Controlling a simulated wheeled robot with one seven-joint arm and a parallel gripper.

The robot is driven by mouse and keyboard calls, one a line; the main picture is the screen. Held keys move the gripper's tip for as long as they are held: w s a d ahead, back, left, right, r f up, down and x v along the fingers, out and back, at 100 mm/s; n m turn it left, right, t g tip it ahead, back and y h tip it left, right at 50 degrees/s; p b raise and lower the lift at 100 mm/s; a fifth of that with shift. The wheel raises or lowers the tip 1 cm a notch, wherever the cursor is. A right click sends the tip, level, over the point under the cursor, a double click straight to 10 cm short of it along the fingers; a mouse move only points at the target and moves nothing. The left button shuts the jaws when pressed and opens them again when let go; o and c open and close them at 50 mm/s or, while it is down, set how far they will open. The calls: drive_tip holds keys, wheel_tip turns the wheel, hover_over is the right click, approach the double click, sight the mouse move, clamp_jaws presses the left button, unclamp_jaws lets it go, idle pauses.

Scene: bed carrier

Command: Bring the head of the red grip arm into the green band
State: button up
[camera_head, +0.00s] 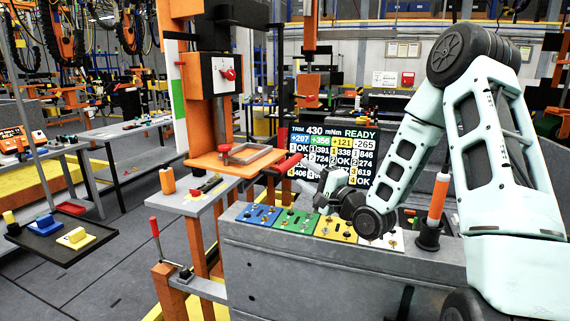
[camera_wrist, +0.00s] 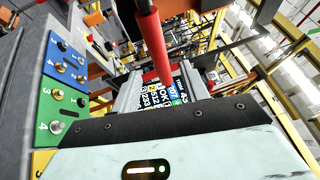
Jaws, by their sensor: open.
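A red grip (camera_head: 288,162) on a bar sticks out towards my gripper, just left of it in the head view. In the wrist view the red grip (camera_wrist: 153,45) runs down from the top edge and ends between my finger tips. My gripper (camera_head: 324,186) is open above the console; I cannot tell whether it touches the grip. A green band (camera_head: 178,103) lies on an upright strip left of the orange column. A second lever with a red grip (camera_head: 155,227) stands upright at the lower left.
The grey console (camera_head: 300,258) carries blue, green, yellow and white switch panels. A screen (camera_head: 333,155) reading READY stands behind it. An orange-handled tool (camera_head: 438,198) stands in a holder right of my forearm. An orange press table (camera_head: 237,162) is to the left.

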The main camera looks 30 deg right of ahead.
drive_tip(key=x, duration=0.9)
drive_tip(key=shift+p, duration=0.45)
